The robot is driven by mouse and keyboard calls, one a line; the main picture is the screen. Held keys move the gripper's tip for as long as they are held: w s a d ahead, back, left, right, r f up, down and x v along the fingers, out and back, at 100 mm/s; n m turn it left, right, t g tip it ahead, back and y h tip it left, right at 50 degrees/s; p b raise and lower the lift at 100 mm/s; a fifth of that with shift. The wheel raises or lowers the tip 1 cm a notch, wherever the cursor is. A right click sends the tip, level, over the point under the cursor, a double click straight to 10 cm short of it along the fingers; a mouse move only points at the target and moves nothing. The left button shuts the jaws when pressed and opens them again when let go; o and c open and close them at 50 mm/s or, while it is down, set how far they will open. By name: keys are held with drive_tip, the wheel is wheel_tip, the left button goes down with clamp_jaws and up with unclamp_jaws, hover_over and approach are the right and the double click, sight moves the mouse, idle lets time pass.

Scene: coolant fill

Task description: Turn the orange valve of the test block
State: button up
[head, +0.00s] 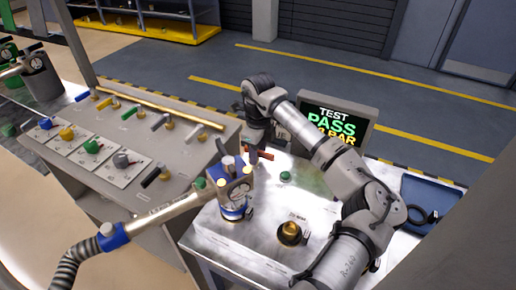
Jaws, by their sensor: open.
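A small orange-red lever (264,155), which looks like the valve handle, shows on the steel bench right below my gripper (252,148). My gripper points down at the lever's left end; its fingers are small and dark here, and I cannot tell whether they touch it. No object shows held in it. The test block's body under the lever is mostly hidden by my gripper and the blue-and-white nozzle head. A display (335,128) behind my arm reads "TEST PASS" and a bar figure, partly covered by my arm.
A blue-and-white filling head (235,195) with a grey hose stands just in front of the gripper. A brass fitting (291,231) and a green knob (286,176) are on the bench. A panel (110,185) of coloured valves is at left, a blue tray (425,195) at right.

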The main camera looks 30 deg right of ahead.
drive_tip(key=shift+f, duration=0.4)
drive_tip(key=shift+c, duration=0.4)
clamp_jaws()
